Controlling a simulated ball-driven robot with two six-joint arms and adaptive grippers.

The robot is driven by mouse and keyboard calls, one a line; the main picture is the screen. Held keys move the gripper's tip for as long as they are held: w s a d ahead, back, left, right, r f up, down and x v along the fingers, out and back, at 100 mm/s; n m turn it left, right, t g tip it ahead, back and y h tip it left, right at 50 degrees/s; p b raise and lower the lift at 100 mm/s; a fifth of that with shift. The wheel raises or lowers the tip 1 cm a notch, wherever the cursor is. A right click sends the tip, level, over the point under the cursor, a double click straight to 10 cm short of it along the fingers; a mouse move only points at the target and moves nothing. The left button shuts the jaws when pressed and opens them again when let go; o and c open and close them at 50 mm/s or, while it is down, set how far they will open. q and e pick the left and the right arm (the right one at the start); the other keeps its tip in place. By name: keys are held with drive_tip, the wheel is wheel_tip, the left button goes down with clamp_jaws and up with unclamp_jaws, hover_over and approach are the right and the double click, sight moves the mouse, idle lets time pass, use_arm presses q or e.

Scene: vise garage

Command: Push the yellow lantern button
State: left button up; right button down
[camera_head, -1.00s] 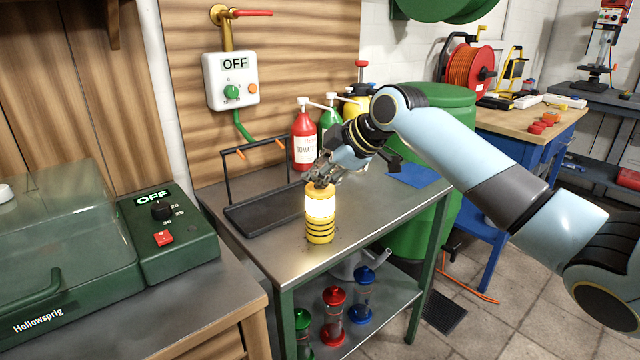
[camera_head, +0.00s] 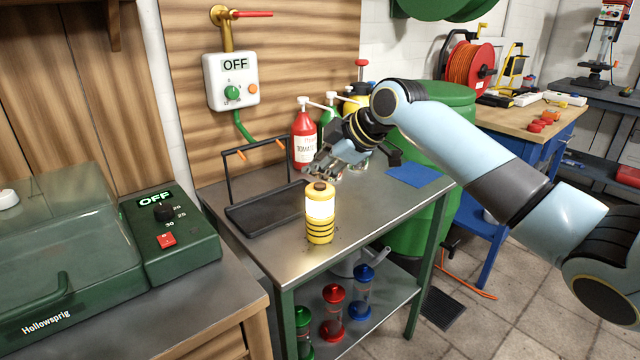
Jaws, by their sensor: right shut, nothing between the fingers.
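The yellow lantern (camera_head: 320,226) stands upright near the front of the metal table. It has a pale white middle, dark stripes around its lower part and a dark button (camera_head: 320,186) on its top. My right gripper (camera_head: 316,173) is shut and empty. Its fingertips are just above and behind the lantern's top, apart from the button as far as I can see. My left gripper is not in view.
A dark rack (camera_head: 262,208) stands left of the lantern. A red ketchup-style bottle (camera_head: 304,138) and other pump bottles stand behind. A blue cloth (camera_head: 414,175) lies at the right. Lanterns in red (camera_head: 333,312), green and blue stand on the shelf below.

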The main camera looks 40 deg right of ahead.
sight(318, 187)
drive_tip(key=shift+r+p, duration=2.35)
drive_tip(key=shift+r, duration=0.25)
drive_tip(key=shift+f, duration=0.15)
